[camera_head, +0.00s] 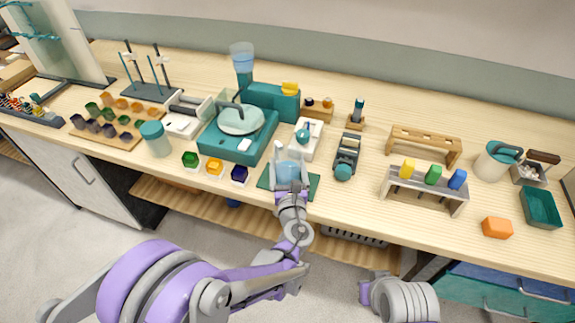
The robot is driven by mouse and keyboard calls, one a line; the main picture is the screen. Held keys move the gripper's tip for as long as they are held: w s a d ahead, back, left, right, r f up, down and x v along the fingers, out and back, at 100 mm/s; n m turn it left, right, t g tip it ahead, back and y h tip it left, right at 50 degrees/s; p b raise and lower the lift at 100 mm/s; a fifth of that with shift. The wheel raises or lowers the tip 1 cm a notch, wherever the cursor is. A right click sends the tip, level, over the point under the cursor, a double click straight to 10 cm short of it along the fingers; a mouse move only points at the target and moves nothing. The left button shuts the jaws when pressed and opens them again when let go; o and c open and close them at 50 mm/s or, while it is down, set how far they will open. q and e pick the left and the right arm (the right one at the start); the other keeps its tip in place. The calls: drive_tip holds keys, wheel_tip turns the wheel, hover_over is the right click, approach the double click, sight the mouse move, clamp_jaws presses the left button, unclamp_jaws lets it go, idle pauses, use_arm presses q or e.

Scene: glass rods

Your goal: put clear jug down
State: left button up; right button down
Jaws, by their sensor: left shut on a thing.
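The clear jug (289,171) looks pale blue and stands upright between the fingers of my left gripper (290,184). My left gripper is shut on it at the bench's front edge. The jug is over or on a dark green mat (312,186); I cannot tell whether its base touches the mat. The gripper hides the jug's lower part. Part of my right arm shows at the bottom right, but its gripper is not in view.
A teal machine with a round pan (240,122) stands left of the jug, with green, orange and blue cubes (214,167) before it. A white device (308,139) is behind the jug. A dark stapler-like tool (346,156) is to the right. Bare bench lies right of the mat.

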use_arm(q)
drive_tip(key=shift+f, duration=0.2)
drive_tip(key=o, duration=1.3)
drive_tip(key=shift+r, duration=0.1)
